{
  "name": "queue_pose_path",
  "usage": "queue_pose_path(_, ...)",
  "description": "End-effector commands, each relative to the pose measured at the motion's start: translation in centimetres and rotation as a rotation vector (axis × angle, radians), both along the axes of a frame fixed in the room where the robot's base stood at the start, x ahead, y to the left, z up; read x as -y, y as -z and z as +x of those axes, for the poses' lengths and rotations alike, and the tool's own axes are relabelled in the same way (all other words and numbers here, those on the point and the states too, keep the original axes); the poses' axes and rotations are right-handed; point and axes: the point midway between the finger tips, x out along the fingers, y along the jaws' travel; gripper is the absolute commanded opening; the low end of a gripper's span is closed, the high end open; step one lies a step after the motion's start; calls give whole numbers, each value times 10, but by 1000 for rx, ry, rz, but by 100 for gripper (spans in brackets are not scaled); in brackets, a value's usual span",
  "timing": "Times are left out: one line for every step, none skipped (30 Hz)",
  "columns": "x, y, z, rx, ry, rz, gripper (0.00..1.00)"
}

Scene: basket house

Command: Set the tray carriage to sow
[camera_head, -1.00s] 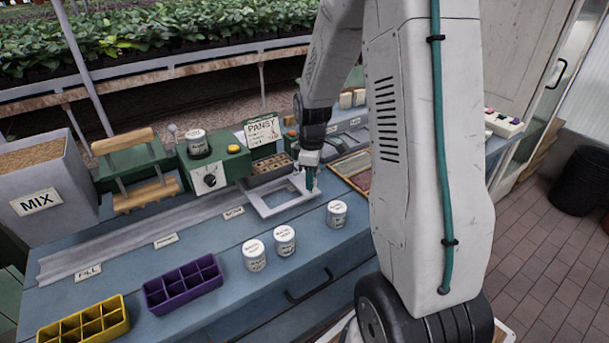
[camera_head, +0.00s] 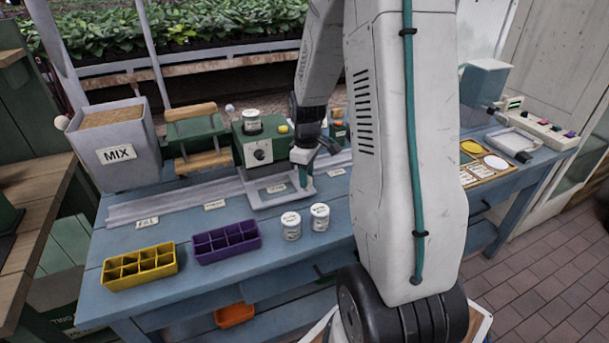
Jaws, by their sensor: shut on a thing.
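The tray carriage (camera_head: 262,203) is a light grey open frame on the metal rail (camera_head: 170,207) along the blue bench. It stands in front of the green machine (camera_head: 242,153) with the dial, around a small label (camera_head: 276,188) too small to read. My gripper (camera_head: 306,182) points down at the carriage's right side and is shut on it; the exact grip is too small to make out. A FILL label (camera_head: 147,222) lies at the rail's left end, with another small label (camera_head: 214,204) between it and the carriage.
A purple cell tray (camera_head: 226,243), a yellow cell tray (camera_head: 140,268) and two white tins (camera_head: 320,217) stand in front of the rail. The MIX hopper (camera_head: 117,155) is at the back left. My arm hides the bench's middle right. The rail left of the carriage is clear.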

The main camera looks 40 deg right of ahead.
Motion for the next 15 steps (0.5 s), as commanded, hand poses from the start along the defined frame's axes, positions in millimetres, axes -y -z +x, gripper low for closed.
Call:
queue_pose_path(1, -1, 2, 5, 2, -2, 0)
queue_pose_path(1, -1, 2, 5, 1, -2, 0)
queue_pose_path(1, -1, 2, 5, 1, -2, 0)
queue_pose_path(1, -1, 2, 5, 1, -2, 0)
queue_pose_path(1, -1, 2, 5, 1, -2, 0)
queue_pose_path(0, -1, 2, 5, 1, -2, 0)
queue_pose_path(0, -1, 2, 5, 0, -2, 0)
queue_pose_path(0, -1, 2, 5, 0, -2, 38)
queue_pose_path(0, -1, 2, 4, 0, -2, 50)
queue_pose_path(0, -1, 2, 4, 0, -2, 52)
queue_pose_path(0, -1, 2, 4, 0, -2, 52)
queue_pose_path(0, -1, 1, 4, -1, -2, 52)
queue_pose_path(0, -1, 1, 3, -1, -2, 52)
queue_pose_path(0, -1, 1, 3, -1, -1, 52)
queue_pose_path(0, -1, 1, 3, -1, -1, 52)
